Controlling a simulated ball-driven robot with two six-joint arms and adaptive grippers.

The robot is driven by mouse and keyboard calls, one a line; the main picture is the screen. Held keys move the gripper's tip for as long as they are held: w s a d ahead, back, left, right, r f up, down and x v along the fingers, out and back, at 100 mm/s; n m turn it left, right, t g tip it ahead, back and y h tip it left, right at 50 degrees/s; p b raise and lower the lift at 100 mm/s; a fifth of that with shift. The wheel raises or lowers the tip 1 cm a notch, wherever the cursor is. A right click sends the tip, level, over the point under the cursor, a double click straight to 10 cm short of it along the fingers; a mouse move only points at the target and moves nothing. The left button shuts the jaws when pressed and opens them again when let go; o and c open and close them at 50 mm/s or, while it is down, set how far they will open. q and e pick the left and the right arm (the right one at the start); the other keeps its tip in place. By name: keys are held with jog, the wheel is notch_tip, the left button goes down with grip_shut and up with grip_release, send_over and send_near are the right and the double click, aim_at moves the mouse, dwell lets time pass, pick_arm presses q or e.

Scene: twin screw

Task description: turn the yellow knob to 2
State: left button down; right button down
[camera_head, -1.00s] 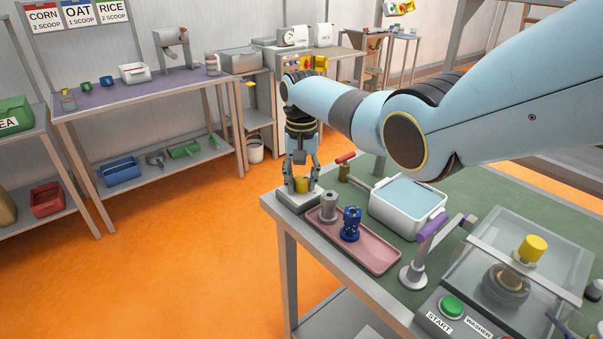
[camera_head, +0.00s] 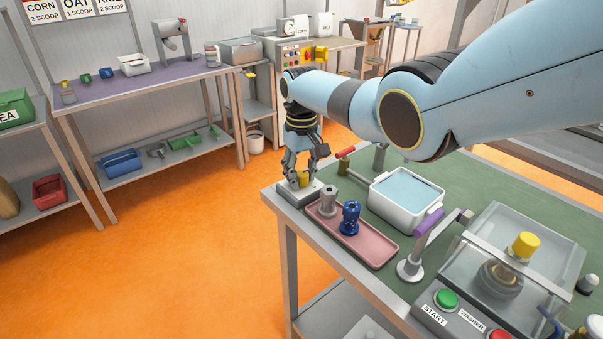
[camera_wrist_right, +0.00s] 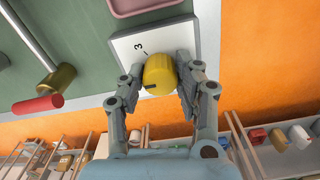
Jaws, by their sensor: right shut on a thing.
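The yellow knob (camera_head: 304,178) sits on a pale plate (camera_head: 289,192) at the table's far left corner. Other numbers are hidden or out of view. My right gripper (camera_head: 303,174) points down over the knob, its fingers shut on the knob's two sides. In the right wrist view the fingertips (camera_wrist_right: 161,70) touch either side of it. My left gripper is not in view.
A pink tray (camera_head: 370,246) with a grey part and a blue part (camera_head: 349,218) is close by. A red-handled tool (camera_head: 345,153) and a white tub (camera_head: 405,222) are to the right.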

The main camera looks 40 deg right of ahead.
aim_at(301, 173)
jog(key=shift+w, duration=0.1)
jog(key=c, duration=0.9)
grip_release()
jog(key=shift+c, duration=0.2)
notch_tip(301, 173, up, 12)
